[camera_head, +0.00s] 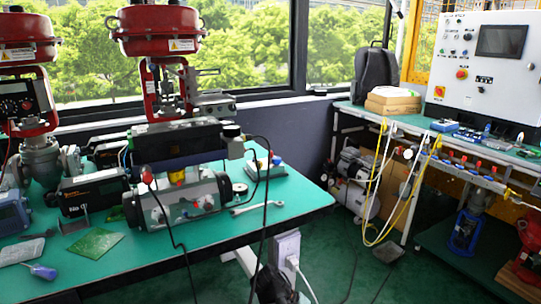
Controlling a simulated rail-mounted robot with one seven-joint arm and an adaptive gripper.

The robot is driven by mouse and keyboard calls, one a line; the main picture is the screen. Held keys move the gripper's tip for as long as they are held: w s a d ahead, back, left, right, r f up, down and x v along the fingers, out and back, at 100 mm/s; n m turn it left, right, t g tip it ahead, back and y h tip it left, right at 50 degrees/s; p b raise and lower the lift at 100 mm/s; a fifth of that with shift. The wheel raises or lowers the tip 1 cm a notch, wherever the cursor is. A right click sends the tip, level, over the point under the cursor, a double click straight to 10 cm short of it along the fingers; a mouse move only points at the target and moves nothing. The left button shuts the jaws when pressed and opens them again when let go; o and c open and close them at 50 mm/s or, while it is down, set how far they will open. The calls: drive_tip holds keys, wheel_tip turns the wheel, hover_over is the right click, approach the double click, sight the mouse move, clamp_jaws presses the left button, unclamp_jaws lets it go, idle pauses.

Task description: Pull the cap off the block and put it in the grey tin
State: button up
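A small pale block (266,170) lies on the green bench behind the grey valve positioner, near the bench's right part. I cannot make out a grey tin clearly; a small grey round part (239,188) at the right end of the positioner is too small to name. My gripper does not show in the head view.
The green bench (290,200) carries the grey positioner (180,202), a wrench (257,207), a green circuit board (94,243) and a screwdriver (42,271). Black cables hang in front. Red actuators (160,30) rise behind. Bare bench lies around the wrench.

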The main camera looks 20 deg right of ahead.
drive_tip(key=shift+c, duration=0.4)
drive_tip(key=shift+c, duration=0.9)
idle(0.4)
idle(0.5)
